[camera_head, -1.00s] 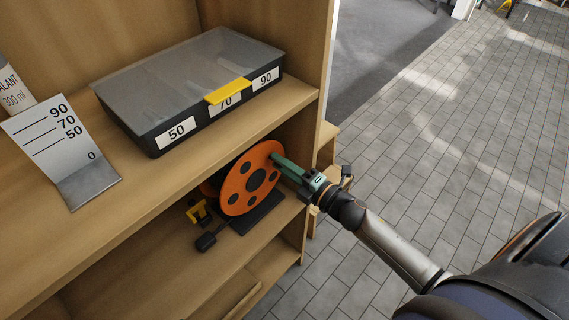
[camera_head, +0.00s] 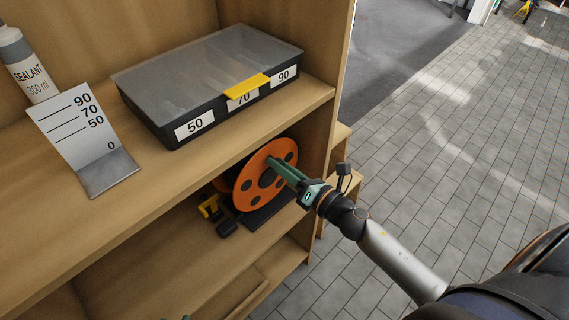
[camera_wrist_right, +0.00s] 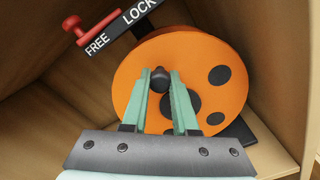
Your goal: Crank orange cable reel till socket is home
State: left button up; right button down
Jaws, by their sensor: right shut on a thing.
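The orange cable reel (camera_head: 250,190) stands on the lower shelf on a black base. Its dark crank knob (camera_wrist_right: 160,78) shows between the fingertips of my right gripper (camera_wrist_right: 159,84) in the wrist view. In the head view my right gripper (camera_head: 272,165) reaches in from the right and is shut on that knob, at the upper part of the disc. A black block, seemingly the socket (camera_head: 227,228), lies on the shelf in front of the reel, close to a yellow piece (camera_head: 210,207). A green sliver at the bottom edge seems to be my left gripper (camera_head: 187,318).
A red-knobbed lever (camera_wrist_right: 78,27) beside a FREE/LOCK label stands above the reel. The upper shelf holds a lidded case (camera_head: 205,85), a numbered sign (camera_head: 85,130) and a sealant bottle (camera_head: 25,65). The shelf's side wall (camera_head: 322,140) is close to my right gripper.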

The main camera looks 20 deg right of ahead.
jog(key=shift+a+r+n, duration=0.25)
jog(key=shift+r+n, duration=0.05)
jog(key=shift+n, duration=0.1)
jog(key=c, duration=0.7)
grip_release()
jog(key=shift+f, duration=0.15)
jog(key=shift+s+f, duration=0.1)
jog(key=shift+b+v, duration=1.15)
jog(key=shift+v, duration=5.05)
